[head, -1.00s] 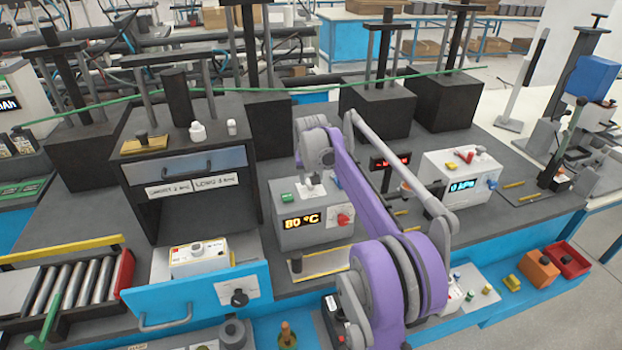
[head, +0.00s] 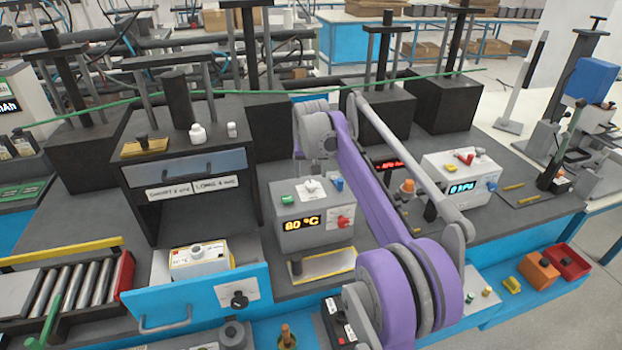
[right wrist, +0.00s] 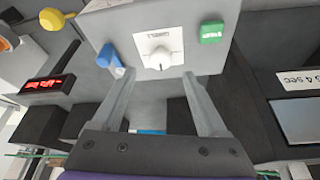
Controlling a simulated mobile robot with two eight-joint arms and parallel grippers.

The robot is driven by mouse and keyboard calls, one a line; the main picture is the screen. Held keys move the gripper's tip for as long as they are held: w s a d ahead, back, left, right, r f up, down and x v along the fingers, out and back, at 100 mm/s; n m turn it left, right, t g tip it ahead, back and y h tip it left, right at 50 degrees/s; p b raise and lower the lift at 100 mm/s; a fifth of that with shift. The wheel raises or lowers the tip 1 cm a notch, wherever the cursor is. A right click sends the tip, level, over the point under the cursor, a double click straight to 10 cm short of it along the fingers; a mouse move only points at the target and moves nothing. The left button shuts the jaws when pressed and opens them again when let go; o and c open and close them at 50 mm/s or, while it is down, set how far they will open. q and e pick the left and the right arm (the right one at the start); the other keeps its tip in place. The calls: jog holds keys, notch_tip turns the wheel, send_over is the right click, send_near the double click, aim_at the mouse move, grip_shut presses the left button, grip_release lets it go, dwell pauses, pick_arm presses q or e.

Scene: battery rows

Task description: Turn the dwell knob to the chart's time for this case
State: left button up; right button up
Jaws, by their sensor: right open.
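The white dwell knob (head: 311,187) sits on top of the grey box (head: 290,238), whose display reads 80 °C. In the right wrist view the knob (right wrist: 160,58) is on its white dial plate, between a blue part (right wrist: 108,57) and a green button (right wrist: 212,32). The knob's exact setting is too small to read. My right gripper (right wrist: 158,78) is open and empty, its fingers spread at the knob's sides but apart from it. In the head view this gripper (head: 317,162) is behind the knob, partly hidden. My left gripper is out of view.
A red knob (head: 343,222) is on the box's front. A red display (head: 388,165) stands right of my arm. An open blue drawer (head: 195,300) is at front left.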

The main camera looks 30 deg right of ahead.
jog(key=v, duration=0.5)
jog(key=shift+r, duration=0.1)
jog(key=shift+s, duration=0.1)
jog(key=s+a+f+n+t+y, duration=0.1)
jog(key=s+a+f+n, duration=0.25)
jog(key=s+a, duration=0.85)
jog(key=s+a+f+n, duration=0.1)
jog(key=s+a+f, duration=0.2)
jog(key=s+f, duration=0.4)
jog(key=s+a+f+n+t+y, duration=0.1)
jog(key=s+a+f, duration=0.3)
jog(key=s, duration=0.9)
notch_tip(320, 180, down, 4)
jog(key=shift+r, duration=0.1)
jog(key=shift+d, duration=0.1)
